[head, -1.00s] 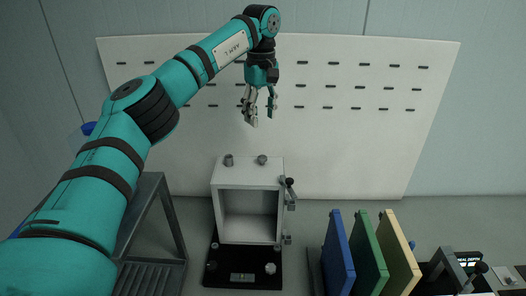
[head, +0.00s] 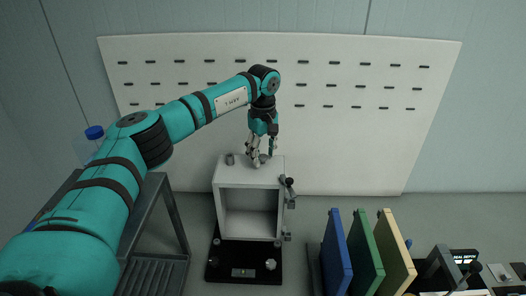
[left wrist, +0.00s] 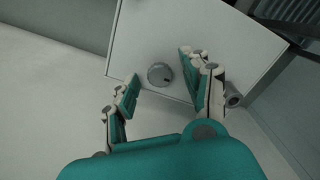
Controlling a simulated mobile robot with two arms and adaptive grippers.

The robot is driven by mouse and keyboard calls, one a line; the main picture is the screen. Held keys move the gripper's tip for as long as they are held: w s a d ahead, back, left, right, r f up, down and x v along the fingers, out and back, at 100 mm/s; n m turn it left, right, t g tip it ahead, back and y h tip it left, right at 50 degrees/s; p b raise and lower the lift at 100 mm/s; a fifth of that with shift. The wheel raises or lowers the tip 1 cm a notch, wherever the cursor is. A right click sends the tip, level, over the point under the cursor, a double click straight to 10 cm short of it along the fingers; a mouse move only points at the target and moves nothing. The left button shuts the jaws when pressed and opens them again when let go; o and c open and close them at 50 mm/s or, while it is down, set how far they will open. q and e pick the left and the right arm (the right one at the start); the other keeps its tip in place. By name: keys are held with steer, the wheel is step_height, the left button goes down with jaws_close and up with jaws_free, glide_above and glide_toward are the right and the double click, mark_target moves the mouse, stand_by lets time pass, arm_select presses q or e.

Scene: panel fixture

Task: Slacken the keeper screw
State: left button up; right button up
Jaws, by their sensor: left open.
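A white open-fronted box (head: 219,203) stands on a black base plate (head: 215,276). Two grey round knobs sit on its top. The left knob (head: 230,159) is clear of my arm; the right knob (head: 262,158) is partly behind my fingers. Which fitting is the keeper screw, I cannot tell. My left gripper (head: 263,156) is open and points down over the right knob. In the left wrist view a slotted round knob (left wrist: 160,75) lies between the spread fingers (left wrist: 159,68), with no clear contact. Another knob (left wrist: 234,97) shows beside the right finger. My right gripper is out of view.
A dark-handled latch (head: 289,186) sticks out at the box's right side. Blue (head: 336,252), green (head: 365,255) and yellow (head: 395,252) panels stand to the right. A grey metal stand (head: 176,218) is at left. A slotted white board (head: 340,130) stands behind.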

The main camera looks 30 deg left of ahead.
arm_select(q)
jaws_close()
steer(key=shift+n, duration=0.5)
